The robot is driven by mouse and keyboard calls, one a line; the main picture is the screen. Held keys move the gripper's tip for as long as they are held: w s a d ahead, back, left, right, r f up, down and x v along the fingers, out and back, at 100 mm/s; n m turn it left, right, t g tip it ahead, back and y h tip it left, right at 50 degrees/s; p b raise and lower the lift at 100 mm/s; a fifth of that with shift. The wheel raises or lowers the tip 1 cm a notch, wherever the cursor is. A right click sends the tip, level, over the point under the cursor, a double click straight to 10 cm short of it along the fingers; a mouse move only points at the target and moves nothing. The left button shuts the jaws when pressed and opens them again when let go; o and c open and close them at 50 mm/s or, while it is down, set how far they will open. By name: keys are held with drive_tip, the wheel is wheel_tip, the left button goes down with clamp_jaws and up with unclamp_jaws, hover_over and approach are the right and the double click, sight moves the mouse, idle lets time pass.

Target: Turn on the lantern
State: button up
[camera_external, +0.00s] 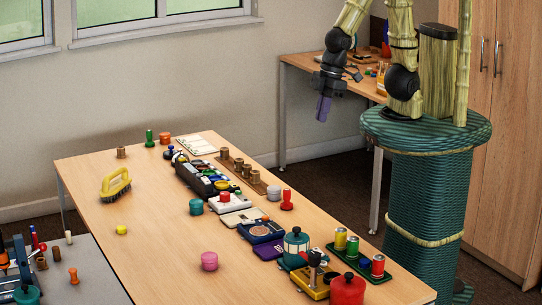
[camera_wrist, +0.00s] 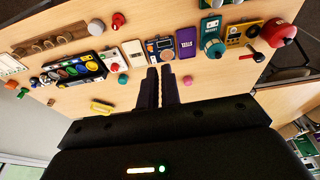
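A teal, rounded thing with a dark top (camera_external: 296,241) stands near the right front of the long table; it may be the lantern, but I cannot make out a switch or a light. It also shows in the wrist view (camera_wrist: 212,46) at the upper right. My gripper (camera_external: 323,108) hangs in the air beyond the table's far right edge, well apart from everything on it. Its purple fingers (camera_wrist: 160,70) point at the table in the wrist view, close together with nothing visible between them.
A red pot-like thing (camera_external: 347,290), a yellow device (camera_external: 309,283) and a green tray of cans (camera_external: 372,270) crowd near the teal thing. A pink round thing (camera_external: 209,261) stands left of them. The table's left front (camera_external: 150,265) is mostly clear.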

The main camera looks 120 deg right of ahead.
drive_tip(key=w+n, duration=0.1)
drive_tip(key=w, duration=0.2)
drive_tip(key=w+d+f+n+t, duration=0.1)
drive_tip(key=w, duration=0.1)
drive_tip(key=w+f+n, duration=0.1)
drive_tip(key=w+n, duration=0.1)
drive_tip(key=w, duration=0.1)
drive_tip(key=shift+w+d+f+t+h, duration=0.15)
drive_tip(key=shift+w+d+t+h, duration=0.15)
drive_tip(key=shift+t, duration=0.1)
clamp_jaws()
drive_tip(key=w+a+f+n+y+p, duration=0.2)
drive_tip(key=w+a+f+n+y, duration=0.3)
drive_tip(key=w+a+f+n, duration=0.3)
drive_tip(key=s+a+f+n+g+y, duration=0.3)
drive_tip(key=s+f+n+g, duration=0.1)
drive_tip(key=f, duration=0.3)
drive_tip(key=shift+s+a+n+g, duration=0.15)
drive_tip(key=shift+s+n+g, duration=0.15)
drive_tip(key=shift+s+n, duration=0.5)
drive_tip(key=shift+w+f, duration=0.1)
drive_tip(key=shift+w, duration=0.05)
drive_tip(key=x, duration=1)
drive_tip(key=shift+a+f, duration=0.1)
drive_tip(key=shift+d+f+p, duration=0.25)
drive_tip(key=shift+f+p, duration=0.15)
drive_tip(key=shift+f, duration=0.7)
drive_tip(key=shift+d+f, duration=0.1)
drive_tip(key=shift+f, duration=0.7)
